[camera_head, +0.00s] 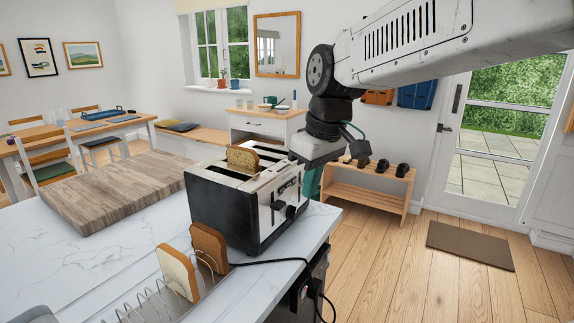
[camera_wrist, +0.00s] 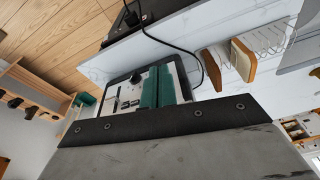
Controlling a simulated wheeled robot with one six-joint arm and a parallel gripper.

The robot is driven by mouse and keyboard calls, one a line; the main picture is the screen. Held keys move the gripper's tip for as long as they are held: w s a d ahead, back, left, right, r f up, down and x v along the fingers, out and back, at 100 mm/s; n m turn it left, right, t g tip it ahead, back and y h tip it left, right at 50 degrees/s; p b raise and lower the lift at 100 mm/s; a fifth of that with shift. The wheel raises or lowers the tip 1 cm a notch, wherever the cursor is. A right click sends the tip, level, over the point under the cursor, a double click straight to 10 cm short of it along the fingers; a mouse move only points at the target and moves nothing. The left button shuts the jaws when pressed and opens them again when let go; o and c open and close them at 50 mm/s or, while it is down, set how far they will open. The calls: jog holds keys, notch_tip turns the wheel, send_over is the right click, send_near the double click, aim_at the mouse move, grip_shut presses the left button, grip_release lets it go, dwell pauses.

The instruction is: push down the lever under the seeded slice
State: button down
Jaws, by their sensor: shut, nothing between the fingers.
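The black and steel toaster (camera_head: 222,208) stands on the white counter. The seeded slice (camera_head: 243,158) sticks up from one of its slots; the wrist view does not show it. Dark control parts (camera_head: 278,205) show on the toaster's steel end panel; I cannot tell for sure which is the lever under the seeded slice. My gripper (camera_head: 311,182) has teal fingers and is just right of that panel, pointing down. In the wrist view the fingers (camera_wrist: 157,88) are together and empty, in front of the panel (camera_wrist: 122,97). Contact with a lever cannot be made out.
A wire rack (camera_head: 150,303) with a pale slice (camera_head: 178,271) and a brown slice (camera_head: 209,246) stands in front of the toaster. A black cord (camera_head: 290,261) runs over the counter edge. A wooden board (camera_head: 125,190) lies left. Open floor is on the right.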

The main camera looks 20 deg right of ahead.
jog(key=w+n, duration=0.2)
jog(key=w, duration=0.8)
send_over(283, 207)
notch_tip(283, 207, down, 6)
jog(key=shift+f, duration=0.45)
jog(key=shift+f, duration=2.5)
jog(key=shift+s+d+r, duration=0.4)
jog(key=shift+s+d, duration=0.2)
jog(key=shift+s, duration=0.2)
jog(key=shift+s+d+r, duration=0.4)
jog(key=shift+s+d, duration=0.15)
jog(key=shift+s, duration=0.2)
